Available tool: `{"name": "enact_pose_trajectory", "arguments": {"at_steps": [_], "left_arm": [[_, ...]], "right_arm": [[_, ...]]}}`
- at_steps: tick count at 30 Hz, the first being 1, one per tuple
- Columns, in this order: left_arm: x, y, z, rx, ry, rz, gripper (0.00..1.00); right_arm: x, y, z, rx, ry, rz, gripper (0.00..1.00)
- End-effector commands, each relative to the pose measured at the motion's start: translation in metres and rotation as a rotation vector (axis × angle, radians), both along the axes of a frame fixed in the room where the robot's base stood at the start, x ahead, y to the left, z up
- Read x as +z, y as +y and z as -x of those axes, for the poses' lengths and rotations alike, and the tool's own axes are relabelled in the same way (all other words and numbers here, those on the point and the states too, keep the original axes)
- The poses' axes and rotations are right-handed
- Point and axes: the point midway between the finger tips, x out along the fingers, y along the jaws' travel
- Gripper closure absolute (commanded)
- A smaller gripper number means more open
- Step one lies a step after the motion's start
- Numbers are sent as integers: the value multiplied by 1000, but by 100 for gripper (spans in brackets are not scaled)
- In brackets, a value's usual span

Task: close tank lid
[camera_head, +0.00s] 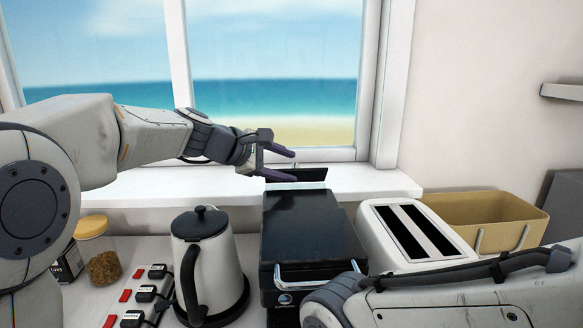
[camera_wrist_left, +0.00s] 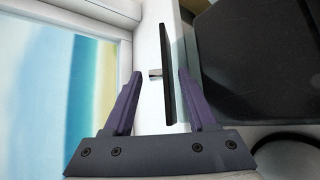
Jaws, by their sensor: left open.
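The tank lid (camera_head: 308,174) is a thin black panel standing raised at the back of a black countertop machine (camera_head: 312,225), against the window sill. My left gripper (camera_head: 294,165) is at the lid, its two purple fingers apart. In the left wrist view, the lid (camera_wrist_left: 167,85) is seen nearly edge-on between the open fingers (camera_wrist_left: 160,73), closer to the right finger; I cannot tell if they touch. The machine's dark top (camera_wrist_left: 255,70) fills the right side there. My right arm crosses the lower right of the head view; its gripper is out of frame.
A kettle (camera_head: 203,255) stands left of the machine, with a jar (camera_head: 100,255) and a switched power strip (camera_head: 143,295) further left. A white toaster (camera_head: 385,240) stands close on the right, with a tan bin (camera_head: 485,215) beyond. The window sill (camera_head: 365,180) runs behind.

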Motion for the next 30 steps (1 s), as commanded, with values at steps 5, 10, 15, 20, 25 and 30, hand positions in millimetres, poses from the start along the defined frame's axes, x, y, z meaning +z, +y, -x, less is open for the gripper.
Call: {"name": "enact_pose_trajectory", "arguments": {"at_steps": [5,10,15,20,25,30], "left_arm": [[17,27,20,4,-6,0,43],[31,48,35,4,-4,0,43],[39,59,44,3,-4,1,43],[40,61,46,2,-3,0,43],[40,61,46,2,-3,0,43],[26,69,47,3,3,-64,43]], "right_arm": [[-6,0,0,0,0,0,100],[-8,0,0,0,0,0,100],[-9,0,0,0,0,0,100],[-9,0,0,0,0,0,100],[-9,0,0,0,0,0,92],[-1,0,0,0,0,0,48]]}}
